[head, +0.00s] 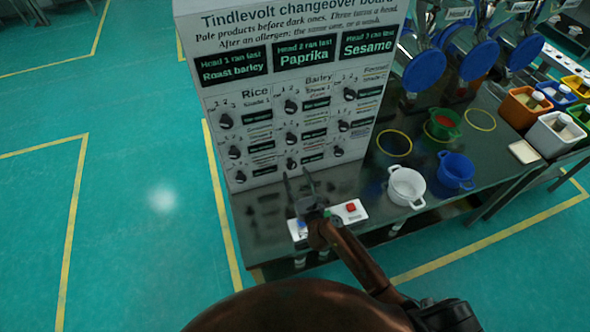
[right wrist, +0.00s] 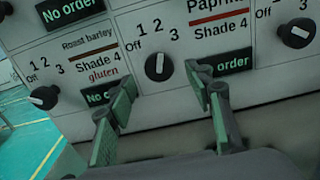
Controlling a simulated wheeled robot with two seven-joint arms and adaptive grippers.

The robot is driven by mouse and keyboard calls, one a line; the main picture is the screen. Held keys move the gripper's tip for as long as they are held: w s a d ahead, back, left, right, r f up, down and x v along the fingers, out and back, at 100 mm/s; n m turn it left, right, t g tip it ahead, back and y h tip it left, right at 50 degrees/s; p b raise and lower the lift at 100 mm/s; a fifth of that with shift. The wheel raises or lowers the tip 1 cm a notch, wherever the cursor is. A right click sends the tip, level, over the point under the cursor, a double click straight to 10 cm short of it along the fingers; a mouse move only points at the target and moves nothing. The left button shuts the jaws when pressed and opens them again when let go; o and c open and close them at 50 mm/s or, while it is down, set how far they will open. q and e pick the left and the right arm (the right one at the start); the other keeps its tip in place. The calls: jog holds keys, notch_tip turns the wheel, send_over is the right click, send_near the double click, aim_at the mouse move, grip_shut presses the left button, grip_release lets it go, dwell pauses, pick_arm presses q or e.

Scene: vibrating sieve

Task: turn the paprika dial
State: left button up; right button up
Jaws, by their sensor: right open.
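The paprika dial (right wrist: 158,67) is a round black knob with a white mark, on the board's bottom row, left of the label Paprika, Shade 4 (right wrist: 222,22). Its mark points up, roughly toward the 2. In the head view this dial (head: 292,163) is the bottom middle knob. My right gripper (head: 299,177) is open in front of the board's lower edge. In the right wrist view, its fingers (right wrist: 165,88) stand apart to the left and right, below the dial, with nothing between them. My left gripper is not in view.
The white changeover board (head: 290,90) stands on a dark table (head: 270,215). The roast barley dial (right wrist: 44,97) and another dial (right wrist: 297,33) flank the paprika dial. A white box with a red button (head: 350,208), a white pot (head: 406,187) and a blue pot (head: 455,171) are nearby.

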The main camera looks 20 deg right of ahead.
aim_at(291, 163)
jog(key=shift+w+a, duration=0.1)
jog(key=shift+w, duration=1.3)
jog(key=c, duration=0.9)
jog(key=shift+c, duration=1.3)
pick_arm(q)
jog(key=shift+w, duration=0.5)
